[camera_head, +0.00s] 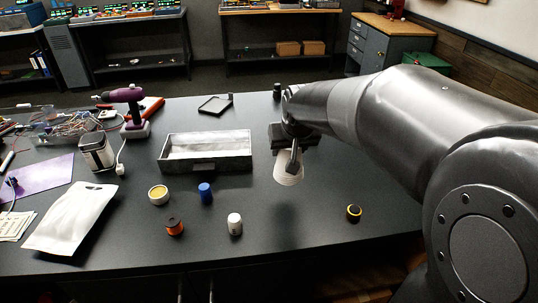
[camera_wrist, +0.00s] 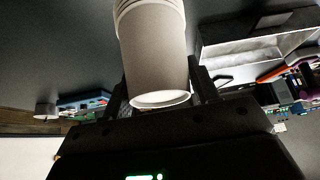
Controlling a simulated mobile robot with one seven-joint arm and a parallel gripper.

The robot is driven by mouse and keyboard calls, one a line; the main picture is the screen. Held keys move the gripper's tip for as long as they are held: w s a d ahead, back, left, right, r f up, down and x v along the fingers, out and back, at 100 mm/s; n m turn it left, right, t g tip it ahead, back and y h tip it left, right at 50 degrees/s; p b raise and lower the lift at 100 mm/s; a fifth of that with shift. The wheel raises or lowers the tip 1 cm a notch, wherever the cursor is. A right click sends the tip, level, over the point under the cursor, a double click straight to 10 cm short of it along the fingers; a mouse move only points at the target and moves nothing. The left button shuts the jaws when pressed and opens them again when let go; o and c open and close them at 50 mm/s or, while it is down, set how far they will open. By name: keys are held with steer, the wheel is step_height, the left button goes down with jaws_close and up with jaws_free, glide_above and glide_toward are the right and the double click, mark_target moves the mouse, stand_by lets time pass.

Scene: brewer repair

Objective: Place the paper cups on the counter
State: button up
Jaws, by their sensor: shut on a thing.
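My gripper (camera_head: 291,160) is shut on a stack of white paper cups (camera_head: 288,175). In the wrist view the cups (camera_wrist: 155,50) stand between the two fingers (camera_wrist: 160,85), with several stacked rims showing at the top edge. The head view shows the cups over the dark counter (camera_head: 300,215), right of the grey tray. I cannot tell whether the cups touch the counter. Part of the stack is hidden behind a finger.
A grey open tray (camera_head: 205,167) lies left of my gripper. In front are a blue cap (camera_head: 205,193), a white bottle (camera_head: 234,223), an orange spool (camera_head: 174,227) and a black-yellow roll (camera_head: 354,212). A purple drill (camera_head: 128,97) stands at left. The counter between the bottle and roll is clear.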

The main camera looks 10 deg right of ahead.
steer(key=shift+s+d+r, duration=0.15)
steer(key=shift+d+r, duration=0.1)
steer(key=shift+d, duration=0.2)
steer(key=shift+s+d+r, duration=0.1)
steer(key=shift+d+r, duration=0.15)
steer(key=shift+d, duration=0.2)
steer(key=w+d+m+h, duration=0.1)
steer(key=w+d, duration=0.2)
steer(key=d, duration=1.4)
steer(key=w+d+m, duration=0.1)
steer(key=w+d, duration=0.3)
steer(key=d, duration=1.3)
steer(key=shift+w+a+f, duration=1.05)
steer(key=shift+w+f, duration=0.45)
steer(key=shift+f, duration=0.3)
steer(key=shift+w+a+f, duration=1.1)
steer(key=shift+w+f, duration=0.4)
steer(key=shift+f, duration=0.3)
steer(key=shift+w+a+f, duration=1.05)
steer(key=shift+w+f, duration=0.45)
steer(key=shift+f, duration=0.3)
steer(key=o, duration=1)
steer(key=shift+f, duration=0.1)
